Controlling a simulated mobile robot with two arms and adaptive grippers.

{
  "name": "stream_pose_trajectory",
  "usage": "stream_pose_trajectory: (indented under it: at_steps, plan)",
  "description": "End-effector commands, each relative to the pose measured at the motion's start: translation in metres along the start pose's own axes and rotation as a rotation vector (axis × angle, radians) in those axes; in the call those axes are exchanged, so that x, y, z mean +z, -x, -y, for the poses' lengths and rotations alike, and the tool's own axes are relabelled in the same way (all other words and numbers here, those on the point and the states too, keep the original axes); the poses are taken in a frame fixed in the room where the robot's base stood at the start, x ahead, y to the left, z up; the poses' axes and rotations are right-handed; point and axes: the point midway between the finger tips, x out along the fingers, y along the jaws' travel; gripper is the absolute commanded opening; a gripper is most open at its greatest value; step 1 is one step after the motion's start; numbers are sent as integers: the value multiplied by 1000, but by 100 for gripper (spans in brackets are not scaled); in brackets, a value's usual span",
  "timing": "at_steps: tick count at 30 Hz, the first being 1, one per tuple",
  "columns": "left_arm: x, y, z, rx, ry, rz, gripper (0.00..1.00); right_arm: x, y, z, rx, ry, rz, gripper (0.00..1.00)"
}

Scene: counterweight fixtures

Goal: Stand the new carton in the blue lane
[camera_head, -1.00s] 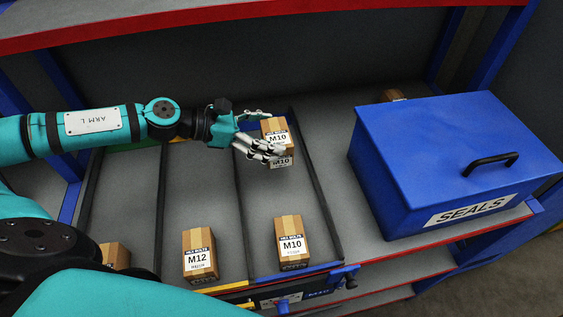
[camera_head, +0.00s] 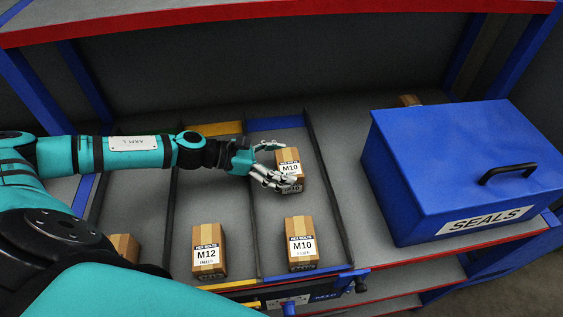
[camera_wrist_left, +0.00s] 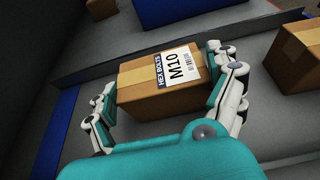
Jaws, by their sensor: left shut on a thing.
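A brown M10 hex bolts carton (camera_head: 289,158) is in my left gripper (camera_head: 272,165), over the rear half of the lane with blue end strips (camera_head: 276,124). My left gripper is shut on it, fingers on both sides; this carton (camera_wrist_left: 140,95) and the gripper (camera_wrist_left: 168,105) also show in the left wrist view. It looks upright, but I cannot tell whether its base touches the lane floor. Another M10 carton (camera_head: 300,243) stands at the front of the same lane, apart from the held one; it also shows in the wrist view (camera_wrist_left: 303,52). My right gripper is not in view.
A dark divider (camera_head: 325,185) separates the lane from the blue SEALS box (camera_head: 440,160) on the right. An M12 carton (camera_head: 208,250) stands in the yellow-ended lane to the left, another carton (camera_head: 124,248) beyond. A small carton (camera_head: 409,100) shows behind the box.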

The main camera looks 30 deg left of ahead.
Motion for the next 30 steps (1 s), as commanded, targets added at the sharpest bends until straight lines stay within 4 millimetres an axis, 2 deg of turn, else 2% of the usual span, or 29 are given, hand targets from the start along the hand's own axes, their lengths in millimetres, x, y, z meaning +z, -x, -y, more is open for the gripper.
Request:
stream_pose_trajectory:
  at_steps: [4, 5, 7, 14, 18, 19, 26, 30]
  plan:
    - [-4, -2, 0, 0, -1, 1, 34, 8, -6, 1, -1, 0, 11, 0]
    - [-4, -2, 0, 0, 0, 0, 92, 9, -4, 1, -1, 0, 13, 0]
    - [-4, -1, 0, 0, 0, -1, 100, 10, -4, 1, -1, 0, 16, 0]
    - [-3, -1, 0, 0, 0, 0, 100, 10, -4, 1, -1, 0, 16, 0]
    - [4, 1, 0, 0, 0, 0, 100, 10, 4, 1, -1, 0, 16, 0]
    - [-1, 3, -1, 2, 1, -2, 100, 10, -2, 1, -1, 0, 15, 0]
    - [-10, 41, -1, 3, 2, -9, 100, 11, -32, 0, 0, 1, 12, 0]
    - [-7, 64, 0, -1, -2, -10, 100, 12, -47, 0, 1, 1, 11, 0]
